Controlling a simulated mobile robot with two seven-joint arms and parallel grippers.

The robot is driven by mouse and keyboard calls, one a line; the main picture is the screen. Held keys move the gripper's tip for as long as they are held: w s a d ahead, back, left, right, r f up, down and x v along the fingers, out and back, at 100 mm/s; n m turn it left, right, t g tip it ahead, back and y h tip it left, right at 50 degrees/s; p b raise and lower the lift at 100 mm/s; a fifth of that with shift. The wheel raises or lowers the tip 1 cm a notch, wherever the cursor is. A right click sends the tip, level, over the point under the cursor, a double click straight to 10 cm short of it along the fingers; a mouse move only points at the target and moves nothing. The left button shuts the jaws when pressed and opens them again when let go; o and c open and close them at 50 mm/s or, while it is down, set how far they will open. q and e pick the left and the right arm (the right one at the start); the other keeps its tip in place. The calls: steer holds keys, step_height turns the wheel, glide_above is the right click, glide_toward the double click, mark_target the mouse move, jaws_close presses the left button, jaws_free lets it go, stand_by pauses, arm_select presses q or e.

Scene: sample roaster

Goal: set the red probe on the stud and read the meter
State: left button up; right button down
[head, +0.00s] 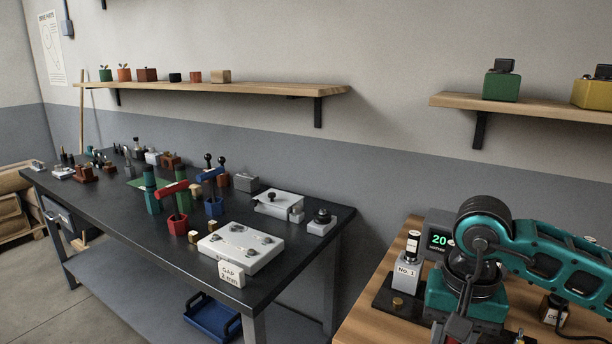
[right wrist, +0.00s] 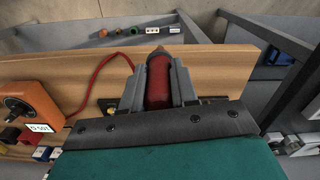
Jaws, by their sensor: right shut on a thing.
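My right gripper (right wrist: 157,68) is shut on the red probe (right wrist: 158,85), which lies between its two grey fingers with its pointed tip outward. A red cable (right wrist: 92,80) curves beside the gripper to the left. In the head view my teal right arm comes in from the right, and the probe is hidden or too small to make out. A small brass stud (head: 397,301) stands on a black base left of my gripper, apart from it. The dark meter (head: 438,240) shows green digits reading 20, its right side hidden by my arm. My left gripper is out of view.
A grey block marked No. 1 (head: 407,271) stands behind the stud on the wooden bench (head: 372,325). An orange box (right wrist: 32,105) is at the wrist view's left. The dark workbench (head: 285,285) holds clamps and small parts.

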steer(key=n, duration=0.1)
steer(key=a+f+n, duration=0.1)
steer(key=n, duration=0.2)
steer(key=shift+s+a+f+n, duration=0.2)
steer(key=shift+a+f+n, duration=0.05)
steer(key=shift+f+n, duration=0.1)
steer(key=shift+d, duration=0.1)
stand_by(0.7)
